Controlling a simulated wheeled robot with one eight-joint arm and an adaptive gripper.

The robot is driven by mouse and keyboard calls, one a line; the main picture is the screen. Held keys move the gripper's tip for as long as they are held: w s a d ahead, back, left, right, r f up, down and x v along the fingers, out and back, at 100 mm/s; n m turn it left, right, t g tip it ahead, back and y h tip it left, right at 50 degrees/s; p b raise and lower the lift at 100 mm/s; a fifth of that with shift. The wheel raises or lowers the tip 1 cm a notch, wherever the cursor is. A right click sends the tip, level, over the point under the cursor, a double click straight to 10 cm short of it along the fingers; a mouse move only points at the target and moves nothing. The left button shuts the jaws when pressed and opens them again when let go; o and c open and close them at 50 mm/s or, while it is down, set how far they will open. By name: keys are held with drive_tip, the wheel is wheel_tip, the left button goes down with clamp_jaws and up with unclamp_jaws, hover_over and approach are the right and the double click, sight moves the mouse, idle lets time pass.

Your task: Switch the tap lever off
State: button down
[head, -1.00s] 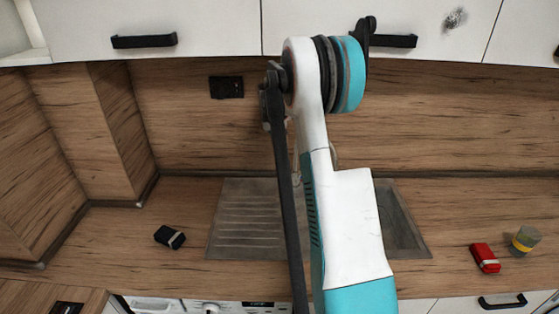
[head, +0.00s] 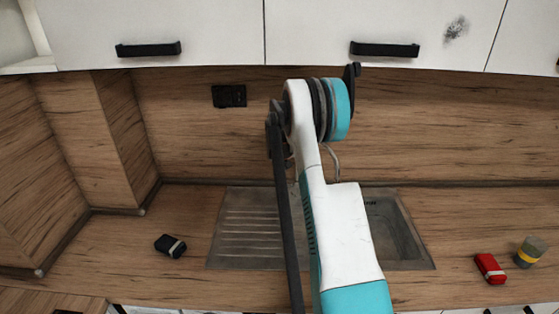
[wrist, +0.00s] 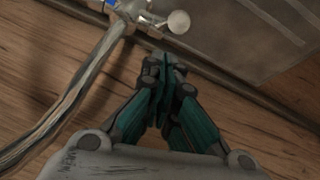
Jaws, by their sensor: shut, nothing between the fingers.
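The tap (wrist: 88,72) is shiny metal; its long spout runs to the lower left of the wrist view. The tap's lever (wrist: 178,21) appears to be the short arm with a pale round end at the top of that view, with a small blue mark near its base. My gripper (wrist: 167,62) is shut and empty, its tips just below the lever's round end in the picture; I cannot tell whether they touch. In the head view only a thin curved part of the tap (head: 336,160) shows beside my arm, which hides the gripper and lever.
The metal sink (head: 400,240) has a ribbed drainer (head: 250,228) on its left. A black item (head: 170,245) lies left of it. A red item (head: 490,267) and a grey-yellow cup (head: 530,252) are at the right. White wall cabinets (head: 200,25) hang above.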

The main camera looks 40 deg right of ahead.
drive_tip(key=shift+s+a+f, duration=0.3)
drive_tip(key=shift+s+f, duration=0.2)
drive_tip(key=s+a+f+t+h+b, duration=0.2)
drive_tip(key=b, duration=0.5)
drive_tip(key=shift+s+a+f+t+h, duration=0.3)
drive_tip(key=shift+s+a+f+t, duration=0.1)
drive_tip(key=shift+s+a+f+b, duration=0.35)
drive_tip(key=shift+s+a+b, duration=0.1)
drive_tip(key=shift+b, duration=0.2)
drive_tip(key=shift+s, duration=0.1)
drive_tip(key=v, duration=1.2)
